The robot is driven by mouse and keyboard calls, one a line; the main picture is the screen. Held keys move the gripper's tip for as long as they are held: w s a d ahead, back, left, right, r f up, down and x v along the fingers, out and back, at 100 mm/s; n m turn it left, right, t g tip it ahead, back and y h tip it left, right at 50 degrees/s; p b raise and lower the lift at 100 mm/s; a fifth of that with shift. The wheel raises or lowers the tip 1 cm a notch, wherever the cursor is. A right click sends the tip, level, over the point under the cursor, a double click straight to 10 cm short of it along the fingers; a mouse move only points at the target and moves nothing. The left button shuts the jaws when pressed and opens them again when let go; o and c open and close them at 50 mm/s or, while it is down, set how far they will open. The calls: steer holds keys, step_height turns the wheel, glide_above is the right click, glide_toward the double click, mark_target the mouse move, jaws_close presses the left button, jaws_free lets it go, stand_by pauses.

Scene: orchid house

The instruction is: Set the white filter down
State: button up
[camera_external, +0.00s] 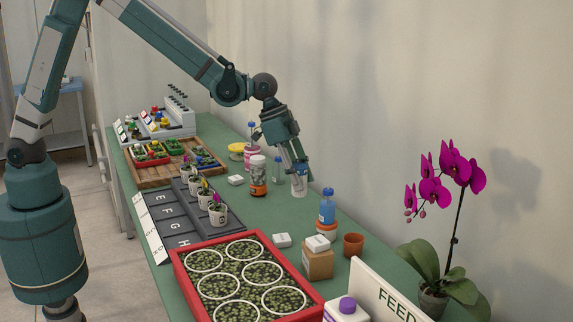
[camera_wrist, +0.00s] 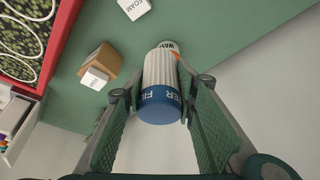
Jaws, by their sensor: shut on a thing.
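My gripper (camera_external: 299,164) is over the right part of the green table in the external view. It is shut on the white filter (camera_external: 299,183), which hangs below the fingers close to the table. I cannot tell whether its lower end touches the table. In the wrist view the filter (camera_wrist: 159,72) is a ribbed white cylinder with a blue, lettered end between the two fingers (camera_wrist: 160,92). A piece with orange and dark letters shows at its far end, and I cannot tell if it belongs to the filter.
An orange-labelled jar (camera_external: 258,176) stands left of the filter. A blue-capped bottle (camera_external: 327,208) stands in front, to the right. A cardboard box (camera_external: 319,264) with a white block (camera_external: 318,243), a terracotta pot (camera_external: 353,244) and a red tray (camera_external: 178,263) are nearer. Some green tabletop (camera_external: 265,212) is bare.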

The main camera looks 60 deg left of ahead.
steer(key=a+n, duration=0.1)
steer(key=a, duration=1.2)
steer(key=shift+s+f, duration=0.15)
steer(key=shift+f, duration=1.15)
steer(key=shift+s+f, duration=0.15)
steer(key=shift+f, duration=1.15)
steer(key=shift+f+b, duration=0.45)
steer(key=shift+f, duration=2.7)
steer(key=shift+f, duration=1.85)
steer(key=shift+f+b, duration=0.15)
steer(key=shift+b, duration=0.2)
